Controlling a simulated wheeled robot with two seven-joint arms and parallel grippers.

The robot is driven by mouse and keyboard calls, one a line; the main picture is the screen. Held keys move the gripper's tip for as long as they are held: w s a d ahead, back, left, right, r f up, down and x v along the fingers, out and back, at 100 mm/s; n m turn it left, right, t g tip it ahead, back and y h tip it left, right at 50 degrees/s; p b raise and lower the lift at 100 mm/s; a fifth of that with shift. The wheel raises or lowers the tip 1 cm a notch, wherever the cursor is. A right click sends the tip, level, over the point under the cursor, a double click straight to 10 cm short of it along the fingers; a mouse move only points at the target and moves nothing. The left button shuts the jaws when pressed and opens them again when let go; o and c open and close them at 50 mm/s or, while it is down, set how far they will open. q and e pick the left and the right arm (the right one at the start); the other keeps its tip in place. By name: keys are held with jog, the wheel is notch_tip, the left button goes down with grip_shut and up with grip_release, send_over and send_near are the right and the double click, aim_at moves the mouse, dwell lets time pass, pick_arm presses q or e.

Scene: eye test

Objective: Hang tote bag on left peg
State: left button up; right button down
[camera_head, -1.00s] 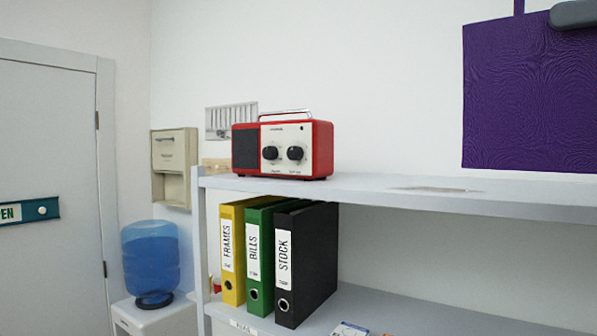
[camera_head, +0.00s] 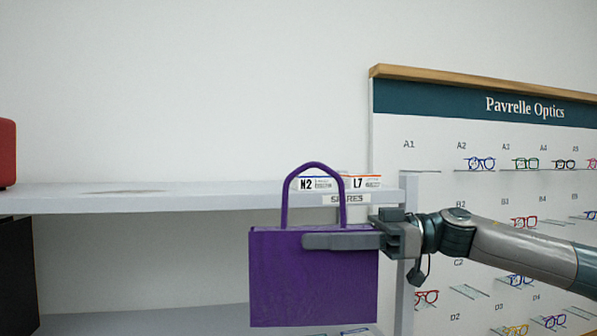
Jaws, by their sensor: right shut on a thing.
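The purple tote bag (camera_head: 312,285) hangs upright in the middle of the head view, its looped handle (camera_head: 314,166) standing up above it. My right gripper (camera_head: 312,241) comes in from the right and is shut on the bag's upper edge, below the handle. One finger lies across the front of the bag; the other finger is hidden behind it. The bag is in front of the shelf unit and covers part of it. No peg shows in the view now. My left gripper is out of view.
A red radio (camera_head: 7,152) is cut off at the left edge. An eyeglasses display board (camera_head: 420,165) stands at the right, behind my right arm.

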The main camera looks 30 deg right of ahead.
jog(key=f, duration=0.5)
jog(key=d+f, duration=0.1)
jog(key=f, duration=0.4)
jog(key=f+b, duration=0.1)
jog(key=f, duration=0.4)
jog(key=shift+w+d+f, duration=0.15)
jog(key=shift+w+d, duration=0.1)
jog(key=s+a+f+b, duration=0.1)
jog(key=a+f, duration=0.4)
jog(key=f, duration=0.5)
jog(key=s+a+f+m+t+b, duration=0.1)
jog(key=a+f, duration=0.4)
jog(key=f, duration=0.6)
jog(key=s+a+f+h+b, duration=0.1)
jog(key=a+f, duration=0.5)
jog(key=f, duration=0.5)
jog(key=shift+t+b, duration=0.4)
jog(key=shift+f, duration=0.1)
